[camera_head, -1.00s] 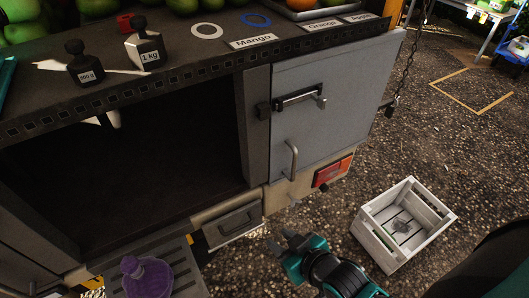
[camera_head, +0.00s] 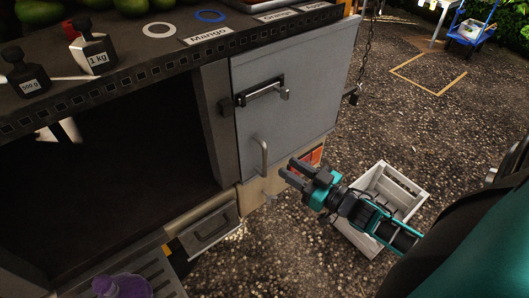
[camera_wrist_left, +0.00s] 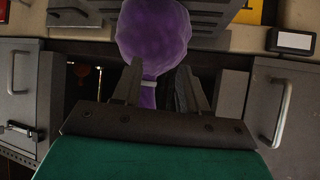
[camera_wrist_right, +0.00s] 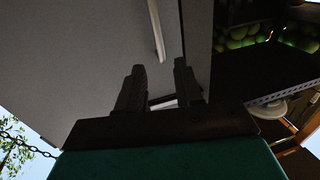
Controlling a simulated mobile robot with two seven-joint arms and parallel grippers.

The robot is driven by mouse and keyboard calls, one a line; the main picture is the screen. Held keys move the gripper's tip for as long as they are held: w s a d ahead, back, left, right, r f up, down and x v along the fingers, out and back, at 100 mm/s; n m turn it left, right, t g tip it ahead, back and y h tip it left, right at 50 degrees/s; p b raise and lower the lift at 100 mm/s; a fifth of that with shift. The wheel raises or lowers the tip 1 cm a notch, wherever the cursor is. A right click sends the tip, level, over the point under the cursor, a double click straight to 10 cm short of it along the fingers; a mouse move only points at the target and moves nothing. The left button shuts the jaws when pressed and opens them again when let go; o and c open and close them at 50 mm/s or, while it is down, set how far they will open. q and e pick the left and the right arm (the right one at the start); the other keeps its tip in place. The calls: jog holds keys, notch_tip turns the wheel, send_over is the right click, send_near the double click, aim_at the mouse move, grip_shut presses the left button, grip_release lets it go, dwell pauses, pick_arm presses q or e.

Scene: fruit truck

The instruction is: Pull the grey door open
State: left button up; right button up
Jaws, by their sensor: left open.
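The grey door (camera_head: 298,110) is on the truck's side in the head view, right of the dark open compartment, and looks shut. It carries a black-and-metal latch (camera_head: 262,90) near its top and a curved metal handle (camera_head: 264,152) near its lower left. My right gripper (camera_head: 287,169) is just right of and below the handle, open, apart from it. In the right wrist view the grey door panel (camera_wrist_right: 95,60) fills much of the left, and a pale handle (camera_wrist_right: 157,30) shows beyond my open, empty fingers. My left gripper (camera_wrist_left: 160,85) is open.
A white crate (camera_head: 375,165) stands on the gravel behind my right gripper. A purple object (camera_head: 122,287) is on the grey slatted step; it is beyond my left fingers in the left wrist view (camera_wrist_left: 155,35). Black weights (camera_head: 92,50) stand on the counter. A chain (camera_head: 368,45) hangs beside the door.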

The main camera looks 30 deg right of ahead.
aim_at(266, 154)
jog(key=x, duration=0.9)
jog(key=shift+w+a+f+b, duration=0.1)
jog(key=shift+w+b, duration=0.2)
grip_shut()
